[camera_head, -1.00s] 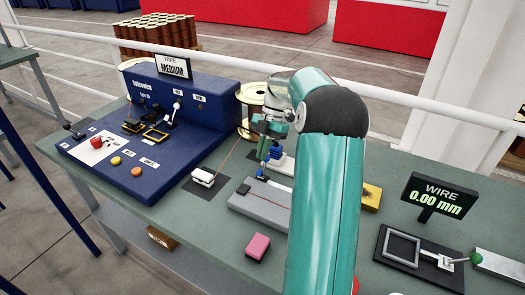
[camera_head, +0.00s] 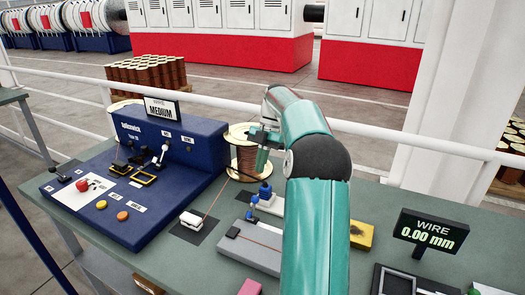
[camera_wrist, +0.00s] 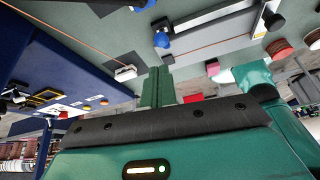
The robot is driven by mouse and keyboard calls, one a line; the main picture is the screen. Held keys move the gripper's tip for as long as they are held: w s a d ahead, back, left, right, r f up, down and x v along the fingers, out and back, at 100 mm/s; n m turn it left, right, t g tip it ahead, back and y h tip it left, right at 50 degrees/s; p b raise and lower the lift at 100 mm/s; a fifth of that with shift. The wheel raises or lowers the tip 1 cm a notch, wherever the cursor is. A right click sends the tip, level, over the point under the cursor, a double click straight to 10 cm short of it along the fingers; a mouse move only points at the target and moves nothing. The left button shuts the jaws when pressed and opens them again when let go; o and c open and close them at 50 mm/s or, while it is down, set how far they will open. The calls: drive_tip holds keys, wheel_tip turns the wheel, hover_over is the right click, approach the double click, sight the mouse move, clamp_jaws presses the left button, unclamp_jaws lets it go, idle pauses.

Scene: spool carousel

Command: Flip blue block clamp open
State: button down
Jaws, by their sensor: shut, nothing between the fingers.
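The blue block clamp (camera_head: 265,190) has blue parts on a pale base and stands on the bench behind the grey block (camera_head: 250,246). My arm covers its right side in the head view. My gripper (camera_head: 261,166) is shut and empty, pointing down just above and behind the blue parts, apparently apart from them. In the wrist view my shut green fingers (camera_wrist: 157,85) point at bare bench, and a blue knob (camera_wrist: 162,40) lies beyond their tips. I cannot tell whether the clamp is open or shut.
A white clamp (camera_head: 191,220) on a dark pad holds a thin copper wire to the left. A wire spool (camera_head: 247,150) stands close behind my gripper. The blue machine (camera_head: 165,150) is at left, and a yellow block (camera_head: 361,235) and wire display (camera_head: 428,232) are at right.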

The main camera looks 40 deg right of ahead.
drive_tip(key=v, duration=0.4)
drive_tip(key=shift+a+r, duration=0.15)
drive_tip(key=shift+r, duration=0.15)
drive_tip(key=shift+a, duration=0.1)
drive_tip(key=s+a+r+m+t+h, duration=0.1)
drive_tip(key=a+r+m+h, duration=0.2)
drive_tip(key=a, duration=0.9)
drive_tip(key=s+a+r+m+h, duration=0.1)
drive_tip(key=a+r+m, duration=0.3)
drive_tip(key=a, duration=0.7)
drive_tip(key=s+a+f+m+t, duration=0.3)
drive_tip(key=s+a+f+m, duration=0.1)
drive_tip(key=s+a+m, duration=0.2)
drive_tip(key=s+a+f+m+t+h, duration=0.1)
drive_tip(key=s+a+f+m, duration=0.4)
drive_tip(key=s, duration=0.6)
drive_tip(key=shift+s+a+f+m+t, duration=0.25)
drive_tip(key=shift+a+m+t, duration=0.7)
drive_tip(key=shift+a, duration=0.9)
